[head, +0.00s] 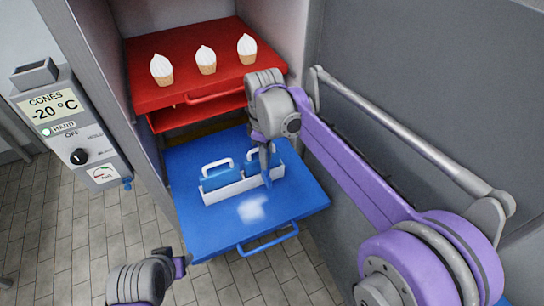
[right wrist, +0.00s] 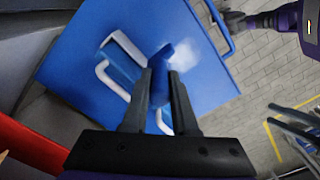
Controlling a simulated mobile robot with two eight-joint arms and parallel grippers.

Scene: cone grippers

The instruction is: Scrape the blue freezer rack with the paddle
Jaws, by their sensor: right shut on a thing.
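The blue freezer rack (head: 215,230) is pulled out below a red one, with a white frost-like patch (head: 252,209) near its front. The patch also shows in the right wrist view (right wrist: 187,52). My right gripper (head: 265,150) is shut on a blue paddle (right wrist: 160,62), which points down over the rack at the right of a white holder (head: 232,190). I cannot tell whether the paddle touches the rack or holder. Two white loop handles (head: 217,167) stand at the holder. My left gripper (head: 183,264) is low, left of the rack's front; its jaw opening is unclear.
The red rack (head: 150,98) above holds three cones (head: 205,60). The blue rack has a front pull handle (head: 268,240). A control panel (head: 75,135) is at the left and a grey door (head: 400,90) with a long bar at the right. Tiled floor lies in front.

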